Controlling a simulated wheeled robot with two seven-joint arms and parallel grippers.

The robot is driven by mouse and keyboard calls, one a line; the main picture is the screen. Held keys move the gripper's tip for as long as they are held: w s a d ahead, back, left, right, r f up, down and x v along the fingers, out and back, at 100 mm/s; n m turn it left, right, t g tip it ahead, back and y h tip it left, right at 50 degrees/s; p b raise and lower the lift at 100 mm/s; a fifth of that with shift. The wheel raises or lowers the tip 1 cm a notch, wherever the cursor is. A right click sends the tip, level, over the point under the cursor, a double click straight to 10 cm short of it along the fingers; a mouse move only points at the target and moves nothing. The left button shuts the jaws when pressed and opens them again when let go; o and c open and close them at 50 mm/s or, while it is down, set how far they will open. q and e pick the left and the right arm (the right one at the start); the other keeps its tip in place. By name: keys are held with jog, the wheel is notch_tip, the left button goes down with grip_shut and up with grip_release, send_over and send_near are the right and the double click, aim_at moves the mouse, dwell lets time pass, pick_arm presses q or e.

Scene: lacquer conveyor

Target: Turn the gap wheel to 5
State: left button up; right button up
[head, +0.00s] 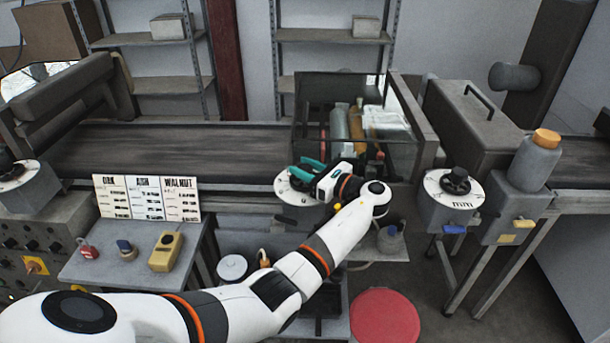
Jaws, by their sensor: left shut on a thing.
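A round white dial (285,192) is on the front of the conveyor at the centre, below the glass-sided box; I take it to be the gap wheel. My left gripper (303,174), with teal fingers, is over this dial and shut on its knob. The gripper and wrist hide the knob and much of the scale, so I cannot read the setting. My right gripper is out of view.
Another dial (454,183) with a black knob is to the right, near a grey bottle (534,163) with an orange cap. A third dial (16,174) is at far left. A small table (130,262) holds cards and small items. A red stool (384,316) stands below.

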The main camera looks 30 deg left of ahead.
pick_arm(q)
jog(key=shift+n+g+h+b, duration=0.3)
jog(key=shift+n+g+b, duration=1.5)
jog(key=shift+g, duration=0.9)
jog(key=shift+r, duration=0.1)
jog(key=o, duration=1)
jog(key=b+v, duration=1)
jog(key=v, duration=0.2)
